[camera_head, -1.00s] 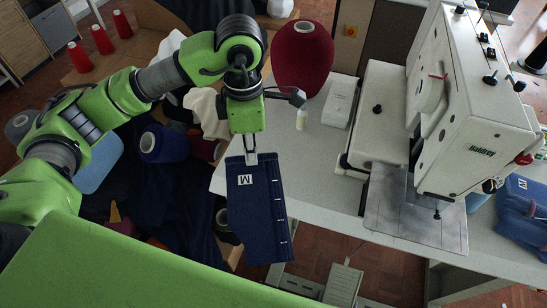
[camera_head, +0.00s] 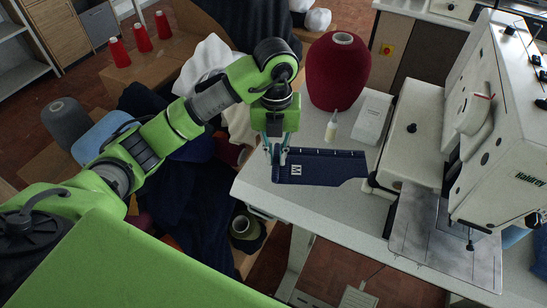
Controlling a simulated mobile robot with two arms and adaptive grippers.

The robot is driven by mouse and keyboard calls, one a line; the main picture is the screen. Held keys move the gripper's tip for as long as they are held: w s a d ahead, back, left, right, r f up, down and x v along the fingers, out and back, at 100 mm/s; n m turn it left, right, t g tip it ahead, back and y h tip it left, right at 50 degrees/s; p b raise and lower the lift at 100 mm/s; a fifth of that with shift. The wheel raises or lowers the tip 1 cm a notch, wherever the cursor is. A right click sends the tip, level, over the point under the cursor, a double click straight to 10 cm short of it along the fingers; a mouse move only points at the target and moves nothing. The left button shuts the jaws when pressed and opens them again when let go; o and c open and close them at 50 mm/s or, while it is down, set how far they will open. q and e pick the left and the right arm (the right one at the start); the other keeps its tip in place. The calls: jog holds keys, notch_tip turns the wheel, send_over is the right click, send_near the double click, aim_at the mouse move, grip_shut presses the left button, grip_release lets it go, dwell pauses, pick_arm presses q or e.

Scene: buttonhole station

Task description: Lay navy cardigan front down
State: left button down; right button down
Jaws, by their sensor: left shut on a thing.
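The navy cardigan front (camera_head: 335,168) is a flat dark blue panel with a white label marked M and small pale marks along one long edge. It extends level over the front left part of the white table (camera_head: 262,188), on it or just above it; I cannot tell which. My left gripper (camera_head: 276,158) points down at the panel's left end and is shut on it. The sewing machine (camera_head: 500,130) stands to the right, its grey plate (camera_head: 420,225) clear of the panel. My right gripper is out of view.
A dark red yarn cone (camera_head: 338,75), a small bottle (camera_head: 331,128) and a white box (camera_head: 372,118) stand behind the panel. Dark cloth and yarn cones lie left of the table. Three red cones stand farther back.

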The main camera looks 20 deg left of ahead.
pick_arm(q)
jog(key=w+a+f, duration=0.2)
jog(key=w+a, duration=0.1)
send_over(262, 163)
jog(key=f, duration=0.5)
jog(key=shift+s+d+f, duration=0.25)
jog(key=shift+f, duration=0.05)
jog(key=shift+w+a+f, duration=0.1)
jog(key=shift+f, duration=0.05)
notch_tip(262, 163, down, 3)
jog(key=shift+f+p, duration=0.1)
jog(key=shift+p, duration=0.55)
jog(key=shift+w+a+f, duration=0.1)
jog(key=shift+f, duration=0.15)
jog(key=c, duration=2)
grip_release()
jog(key=shift+c, duration=0.2)
jog(key=shift+r, duration=0.1)
